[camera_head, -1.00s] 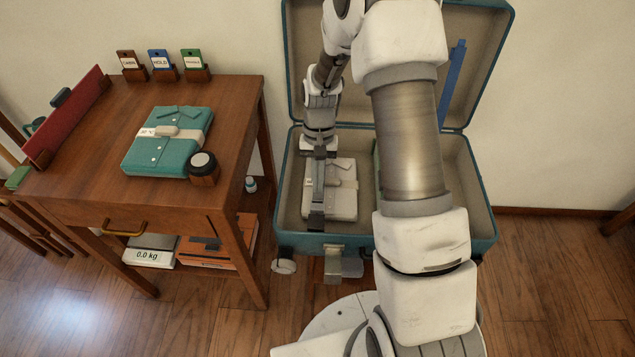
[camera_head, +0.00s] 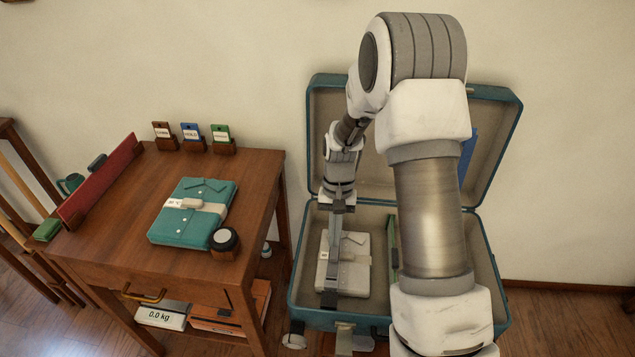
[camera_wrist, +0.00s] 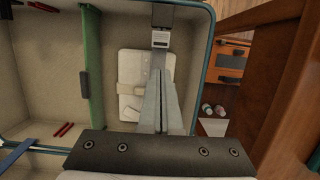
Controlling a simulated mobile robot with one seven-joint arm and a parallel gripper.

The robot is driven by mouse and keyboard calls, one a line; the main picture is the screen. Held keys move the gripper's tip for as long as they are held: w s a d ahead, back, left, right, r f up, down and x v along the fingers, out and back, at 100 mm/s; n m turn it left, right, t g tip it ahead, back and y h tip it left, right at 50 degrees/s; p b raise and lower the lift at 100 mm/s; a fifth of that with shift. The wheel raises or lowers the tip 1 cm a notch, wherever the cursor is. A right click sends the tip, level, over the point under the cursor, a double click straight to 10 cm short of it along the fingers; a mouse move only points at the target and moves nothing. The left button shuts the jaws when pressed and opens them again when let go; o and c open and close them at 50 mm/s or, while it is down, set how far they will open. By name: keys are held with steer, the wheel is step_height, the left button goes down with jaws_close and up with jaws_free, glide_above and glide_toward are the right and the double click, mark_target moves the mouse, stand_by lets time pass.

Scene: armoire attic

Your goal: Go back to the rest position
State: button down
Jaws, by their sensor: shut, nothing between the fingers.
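My gripper (camera_head: 331,284) points down into the left part of an open teal suitcase (camera_head: 304,268), above a folded light-grey shirt with a pale band (camera_head: 356,270). The wrist view shows my gripper's fingers (camera_wrist: 162,128) together over the shirt (camera_wrist: 131,72), with nothing between them. I cannot tell how close the fingertips are to the cloth. My arm hides part of the suitcase's right side and lid.
A wooden desk (camera_head: 120,245) stands left of the suitcase. It holds a folded teal shirt (camera_head: 180,226), a round dark-topped object (camera_head: 224,239), a red board (camera_head: 100,180) and small card holders (camera_head: 193,139). A green divider (camera_wrist: 89,60) stands inside the suitcase.

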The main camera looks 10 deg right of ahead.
steer(key=s+r+n+t, duration=0.1)
steer(key=s+r+t, duration=0.15)
steer(key=r, duration=0.75)
steer(key=s+r+n+t, duration=0.1)
steer(key=s+r, duration=0.3)
steer(key=r, duration=0.5)
steer(key=s+r+n+t, duration=0.2)
steer(key=s+r+t, duration=0.3)
steer(key=s+r, duration=0.6)
step_height(320, 180, up, 12)
steer(key=s+p, duration=0.2)
steer(key=p, duration=1.1)
steer(key=shift+s+h+p, duration=0.2)
steer(key=shift+h+p, duration=0.15)
steer(key=shift+h, duration=0.05)
